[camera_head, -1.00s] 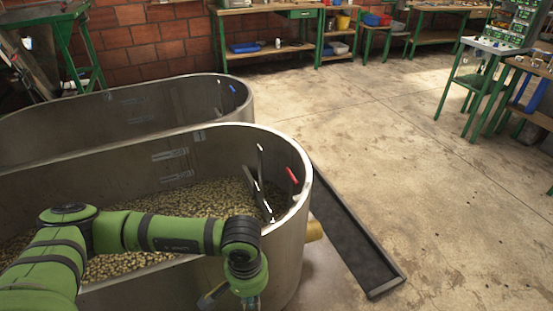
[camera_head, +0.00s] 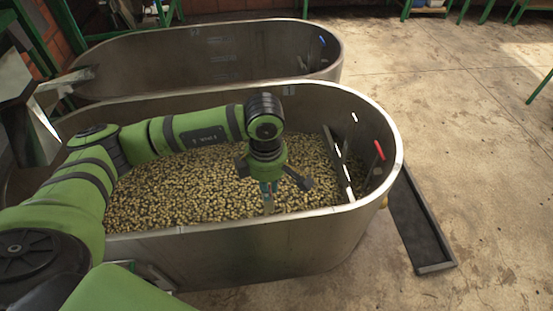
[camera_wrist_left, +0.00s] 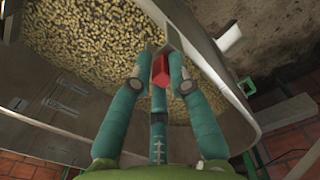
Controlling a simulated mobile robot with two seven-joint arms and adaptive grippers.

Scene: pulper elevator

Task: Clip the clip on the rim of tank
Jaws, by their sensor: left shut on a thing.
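My left gripper (camera_head: 267,186) hangs down over the front part of the near metal tank (camera_head: 240,255). In the left wrist view the gripper (camera_wrist_left: 161,78) is shut on the clip (camera_wrist_left: 161,67), which shows a red part between the fingertips and a grey metal part beyond them. The tank's curved wall also shows in the left wrist view (camera_wrist_left: 215,75). My right gripper is not in view.
Brown beans (camera_head: 185,180) fill the tank bottom. Dark bars (camera_head: 338,165) and a red-handled part (camera_head: 379,150) stand at its right end. A second tank (camera_head: 130,55) is behind. A black floor tray (camera_head: 418,225) lies at right, with open floor beyond.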

